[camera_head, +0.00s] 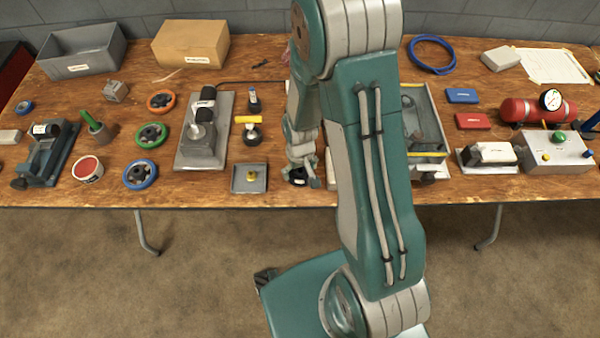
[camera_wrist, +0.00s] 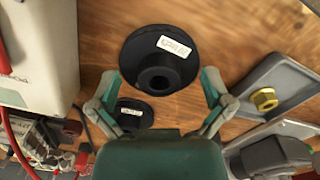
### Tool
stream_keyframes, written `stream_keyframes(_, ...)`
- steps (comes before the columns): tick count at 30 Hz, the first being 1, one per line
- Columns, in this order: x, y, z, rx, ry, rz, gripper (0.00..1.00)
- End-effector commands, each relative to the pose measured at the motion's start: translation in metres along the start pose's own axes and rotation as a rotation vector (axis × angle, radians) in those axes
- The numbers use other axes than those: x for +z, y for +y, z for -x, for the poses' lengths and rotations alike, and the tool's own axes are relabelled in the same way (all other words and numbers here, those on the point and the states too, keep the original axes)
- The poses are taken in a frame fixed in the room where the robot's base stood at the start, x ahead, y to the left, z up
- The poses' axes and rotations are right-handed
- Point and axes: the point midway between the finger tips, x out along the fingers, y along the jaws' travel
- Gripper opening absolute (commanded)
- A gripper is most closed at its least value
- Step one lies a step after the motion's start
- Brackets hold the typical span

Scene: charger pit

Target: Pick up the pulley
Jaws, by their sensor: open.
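In the wrist view a large black round pulley-like disc (camera_wrist: 150,40) with a raised hub and a white label lies on the wooden table. A smaller black disc (camera_wrist: 130,124) of like shape, also labelled, lies below it, partly hidden by my left finger and gripper body.
A grey tray with a yellow knob (camera_wrist: 265,98) is close on the right in the wrist view; a white box (camera_wrist: 35,55) with a red cable is on the left. In the head view a grey machine plate (camera_head: 222,150) and handwheels (camera_head: 151,135) lie left. My arm hides the table's middle.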

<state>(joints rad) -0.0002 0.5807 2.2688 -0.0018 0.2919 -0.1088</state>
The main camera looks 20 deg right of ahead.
Motion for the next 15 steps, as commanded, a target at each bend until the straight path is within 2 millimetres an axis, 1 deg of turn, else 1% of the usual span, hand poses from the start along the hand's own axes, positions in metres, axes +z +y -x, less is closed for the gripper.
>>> stream_keyframes(4, -0.0002, 0.0001, 0.0002, 0.0, 0.001, 0.0, 1.0)
stream_keyframes(5, -0.0002, 0.0001, 0.0002, 0.0, 0.001, 0.0, 0.96)
stream_keyframes(6, -0.0002, 0.0001, 0.0003, 0.0, 0.001, 0.0, 0.78)
stream_keyframes(8, -0.0002, 0.0001, 0.0003, 0.0, 0.0, 0.0, 0.51)
stream_keyframes(9, -0.0002, 0.0001, 0.0003, 0.0, 0.0, 0.0, 0.33)
stream_keyframes(10, -0.0003, 0.0001, 0.0001, 0.0, 0.0, 0.0, 0.2)
stream_keyframes(12, -0.0001, 0.0001, -0.0004, 0.0, -0.001, 0.0, 0.13)
stream_keyframes(15, 0.0004, 0.0, -0.0011, 0.0, -0.002, 0.0, 0.11)
